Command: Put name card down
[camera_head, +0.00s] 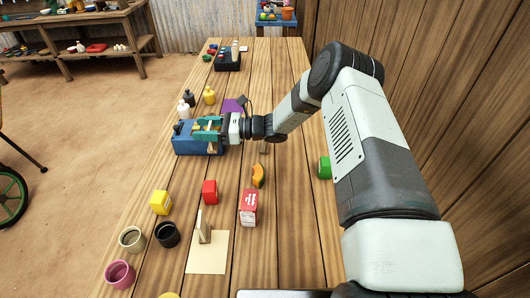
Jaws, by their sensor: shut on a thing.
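My gripper (207,130) reaches left over a blue box (183,149), with its teal fingers shut on a small pale tan thing (212,149). The held thing is mostly hidden by the fingers; it may be the name card, but I cannot read it. I cannot tell whether it touches the blue box. A pale upright piece (203,227) stands on a flat beige sheet (209,259) near the front of the wooden table (275,225).
A yellow block (160,202), red block (209,192), red-and-white box (248,207) and orange curved piece (258,175) stand nearer. Cups, including a black one (167,235), are front left. White (183,110) and yellow (209,96) bottles stand behind the blue box. A wooden wall is right.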

